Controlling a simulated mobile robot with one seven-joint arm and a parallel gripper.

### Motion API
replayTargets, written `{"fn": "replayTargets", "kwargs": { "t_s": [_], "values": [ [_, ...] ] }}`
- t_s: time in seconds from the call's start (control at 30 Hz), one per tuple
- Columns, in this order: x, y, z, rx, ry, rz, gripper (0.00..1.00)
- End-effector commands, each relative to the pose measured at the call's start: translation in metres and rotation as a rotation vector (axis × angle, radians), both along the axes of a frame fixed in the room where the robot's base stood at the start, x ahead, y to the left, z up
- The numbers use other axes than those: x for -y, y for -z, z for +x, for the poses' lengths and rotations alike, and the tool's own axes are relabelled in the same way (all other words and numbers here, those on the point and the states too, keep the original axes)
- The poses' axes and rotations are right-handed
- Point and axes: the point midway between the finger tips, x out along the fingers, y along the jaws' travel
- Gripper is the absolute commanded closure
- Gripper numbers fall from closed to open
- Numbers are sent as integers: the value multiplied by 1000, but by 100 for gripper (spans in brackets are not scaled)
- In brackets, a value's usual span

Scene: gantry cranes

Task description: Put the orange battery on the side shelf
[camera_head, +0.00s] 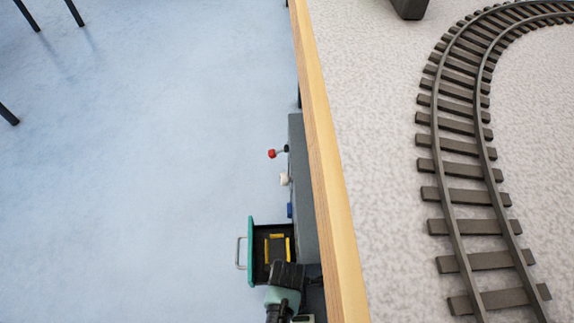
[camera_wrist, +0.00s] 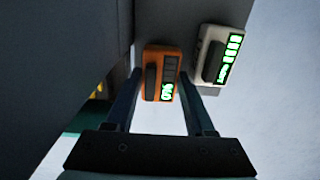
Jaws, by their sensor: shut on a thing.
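The orange battery (camera_wrist: 161,66) shows in the wrist view, with a dark ridge and a lit green display. My gripper (camera_wrist: 160,78) is shut on it, one finger on each side. The battery's far end meets the edge of a grey housing (camera_wrist: 182,22) in the picture; I cannot tell whether it touches or is seated there. I do not make out the orange battery in the head view, where my dark arm end covers the lower middle. I cannot identify the side shelf with certainty.
A white battery (camera_wrist: 222,55) with a green display sits close right of the orange one. In the head view, an open green-fronted drawer (camera_head: 250,251) juts left from a grey cabinet (camera_head: 303,190) beside the wood-edged table (camera_head: 327,150). A red-knobbed lever (camera_head: 272,154) sticks out.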

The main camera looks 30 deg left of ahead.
Motion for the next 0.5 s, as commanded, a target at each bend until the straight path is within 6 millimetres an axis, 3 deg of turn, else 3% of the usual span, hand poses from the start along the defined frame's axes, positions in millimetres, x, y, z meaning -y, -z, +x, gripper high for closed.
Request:
{"fn": "replayTargets", "kwargs": {
  "t_s": [0.17,0.2,0.23,0.5],
  "values": [
    [0,3,0,1,0,1,100],
    [0,3,0,1,0,1,40],
    [0,3,0,1,0,1,35],
    [0,3,0,0,0,0,33]
  ]
}}
